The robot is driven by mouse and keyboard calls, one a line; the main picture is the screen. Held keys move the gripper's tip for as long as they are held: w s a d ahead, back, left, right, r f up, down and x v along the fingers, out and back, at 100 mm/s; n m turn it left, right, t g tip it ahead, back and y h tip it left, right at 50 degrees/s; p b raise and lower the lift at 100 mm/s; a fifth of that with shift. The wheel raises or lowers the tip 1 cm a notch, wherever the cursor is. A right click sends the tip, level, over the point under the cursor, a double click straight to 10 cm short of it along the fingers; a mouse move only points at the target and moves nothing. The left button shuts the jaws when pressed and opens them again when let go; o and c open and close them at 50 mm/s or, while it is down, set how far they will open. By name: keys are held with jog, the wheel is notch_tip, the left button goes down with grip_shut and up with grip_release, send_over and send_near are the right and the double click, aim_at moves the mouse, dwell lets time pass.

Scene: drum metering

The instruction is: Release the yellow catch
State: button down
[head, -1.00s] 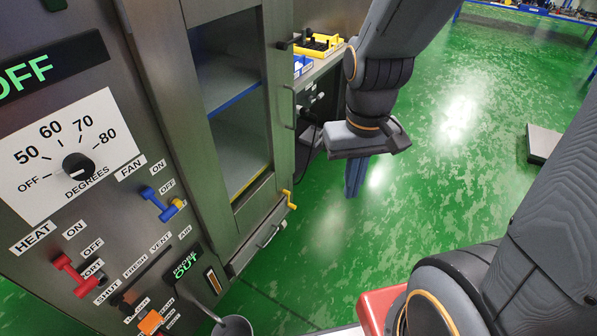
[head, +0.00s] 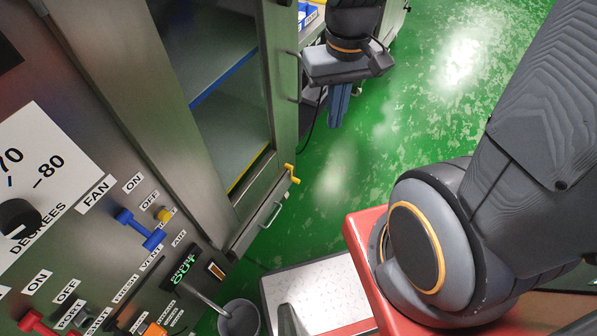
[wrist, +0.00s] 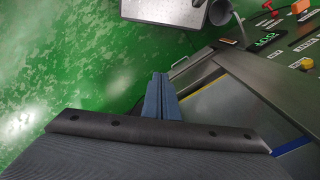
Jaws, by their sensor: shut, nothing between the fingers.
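The yellow catch (head: 291,173) is a small bent handle at the right edge of the tall grey cabinet (head: 285,80), near the foot of its windowed door. My gripper (head: 338,122) hangs above and to the right of the catch in the head view, apart from it. Its blue fingers point down and are closed together with nothing between them. In the wrist view the fingers (wrist: 160,82) show side by side over the green floor and the cabinet's edge. I cannot make out the catch in the wrist view.
A silver handle (head: 270,214) sits low on the cabinet. A panel of switches, with a blue lever (head: 140,228), is at left. A grey cup (head: 240,318) stands below it. Green floor (head: 430,115) is open to the right of my gripper.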

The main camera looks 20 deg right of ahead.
jog(key=w+d+f+n+y+b, duration=0.1)
jog(key=w+d+f+n+b, duration=0.1)
jog(key=w+f+b, duration=0.7)
jog(key=w+d+f+n+y+b, duration=0.2)
jog(key=w+f+b, duration=0.7)
jog(key=f+b, duration=0.6)
jog(key=w+d+f+n+y+b, duration=0.2)
jog(key=w+f+b, duration=0.8)
jog(key=f, duration=1.3)
jog(key=d+n+b, duration=0.2)
jog(key=n, duration=0.1)
jog(key=shift+n+b, duration=0.3)
jog(key=shift+w+d, duration=0.1)
jog(key=s+b+x, duration=0.1)
jog(key=b+x, duration=0.2)
jog(key=x, duration=0.3)
jog(key=s+a+b+x, duration=0.1)
jog(key=b+x, duration=0.2)
jog(key=x, duration=0.4)
jog(key=shift+s+a+r, duration=0.25)
jog(key=shift+s+r, duration=0.05)
